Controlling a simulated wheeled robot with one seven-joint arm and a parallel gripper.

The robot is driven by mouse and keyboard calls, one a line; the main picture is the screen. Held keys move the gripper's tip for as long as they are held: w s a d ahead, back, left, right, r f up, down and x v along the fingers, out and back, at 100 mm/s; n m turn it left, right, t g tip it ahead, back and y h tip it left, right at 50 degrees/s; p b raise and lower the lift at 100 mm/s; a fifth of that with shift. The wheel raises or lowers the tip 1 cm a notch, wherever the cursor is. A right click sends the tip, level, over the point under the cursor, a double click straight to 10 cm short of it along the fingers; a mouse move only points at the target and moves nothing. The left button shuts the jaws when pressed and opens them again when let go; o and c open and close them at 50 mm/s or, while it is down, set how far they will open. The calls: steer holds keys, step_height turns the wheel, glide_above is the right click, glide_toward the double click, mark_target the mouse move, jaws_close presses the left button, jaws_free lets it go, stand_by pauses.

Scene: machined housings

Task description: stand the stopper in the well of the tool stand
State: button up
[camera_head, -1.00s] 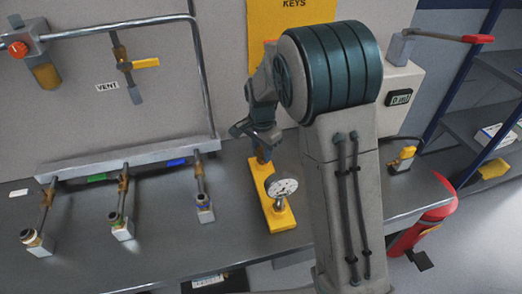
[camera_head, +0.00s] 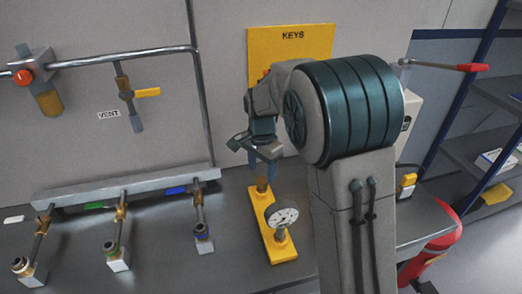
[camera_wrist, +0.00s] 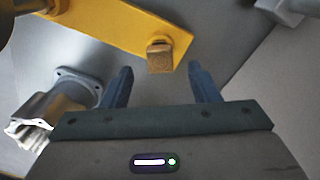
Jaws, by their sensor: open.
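The tool stand is a long yellow base (camera_head: 281,247) on the bench, with a round dial gauge at its near end. The stopper, a brown block-like piece (camera_head: 262,185), stands upright at the stand's far end. In the wrist view the stopper (camera_wrist: 160,59) rises from a yellow collar on the stand (camera_wrist: 105,25); its lower end is hidden, so its depth in the well cannot be told. My gripper (camera_head: 254,147) is open and empty above the stopper. In the wrist view the two fingertips of my gripper (camera_wrist: 160,74) are apart, with the stopper beyond the gap between them.
The dial gauge (camera_head: 284,216) stands close by on the same base. A pipe rail with several valve fittings (camera_head: 118,255) runs along the bench to the left. In the wrist view a grey metal flanged fitting (camera_wrist: 70,88) lies left of the fingers. The yellow KEYS board (camera_head: 292,50) hangs behind.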

mark_target(263, 181)
step_height(263, 181, up, 8)
steer(key=shift+r, duration=0.2)
stand_by(0.4)
steer(key=s+d+f+n+t, duration=0.1)
steer(key=s+d+n, duration=0.4)
steer(key=s, duration=0.7)
steer(key=s+d+n+t, duration=0.2)
steer(key=s+d+n, duration=0.2)
steer(key=s, duration=0.7)
steer(key=shift+s+d+f+n, duration=0.4)
steer(key=shift+d, duration=0.45)
